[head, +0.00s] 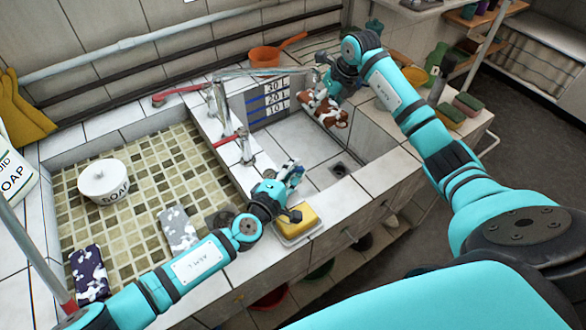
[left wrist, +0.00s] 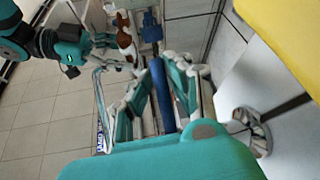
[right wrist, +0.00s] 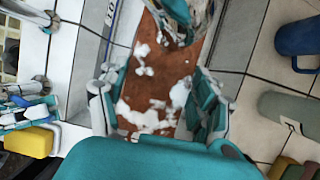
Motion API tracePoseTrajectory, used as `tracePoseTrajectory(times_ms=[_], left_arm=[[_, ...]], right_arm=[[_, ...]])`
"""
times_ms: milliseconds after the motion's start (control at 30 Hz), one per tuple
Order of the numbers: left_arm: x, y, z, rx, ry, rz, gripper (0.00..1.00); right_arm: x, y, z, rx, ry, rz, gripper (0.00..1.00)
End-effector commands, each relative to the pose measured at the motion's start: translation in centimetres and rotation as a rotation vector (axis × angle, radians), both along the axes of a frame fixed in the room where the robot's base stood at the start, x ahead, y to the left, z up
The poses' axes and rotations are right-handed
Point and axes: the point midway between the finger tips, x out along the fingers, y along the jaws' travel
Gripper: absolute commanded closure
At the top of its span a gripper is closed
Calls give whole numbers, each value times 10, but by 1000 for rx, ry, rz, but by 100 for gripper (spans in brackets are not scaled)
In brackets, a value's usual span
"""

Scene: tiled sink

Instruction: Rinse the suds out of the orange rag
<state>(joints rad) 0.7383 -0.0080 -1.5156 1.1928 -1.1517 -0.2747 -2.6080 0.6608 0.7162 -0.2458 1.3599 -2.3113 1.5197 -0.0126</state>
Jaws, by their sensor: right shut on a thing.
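The orange rag (head: 325,108) is patched with white suds. It hangs over the far right part of the deep basin. My right gripper (head: 328,88) is shut on it, and the rag (right wrist: 150,110) shows between its fingers in the right wrist view. My left gripper (head: 292,176) is low at the basin's near left edge, above the yellow sponge, and holds no rag. In the left wrist view its fingertips (left wrist: 153,64) are close together, with a blue bar (left wrist: 160,95) behind or between them; I cannot tell whether they touch it. The metal tap (head: 225,100) stands left of the basin.
A yellow sponge (head: 297,222) lies in a dish on the near rim. A shallow tiled basin (head: 130,145) at left holds a white soap bowl (head: 104,182) and two cloths. An orange pan (head: 265,57) stands behind. The deep basin's floor, with its drain (head: 339,170), is clear.

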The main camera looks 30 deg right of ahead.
Motion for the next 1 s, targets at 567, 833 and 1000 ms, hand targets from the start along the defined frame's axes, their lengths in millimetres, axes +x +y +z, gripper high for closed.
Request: tracePoseTrajectory(times_ms=[567,833,1000], left_arm=[[-6,12,0,2,-1,1,64],[-33,55,7,3,1,0,64],[-50,82,12,3,1,0,64]], right_arm=[[0,0,0,0,0,0,67],[0,0,0,0,-1,0,67],[0,0,0,0,-1,0,67]])
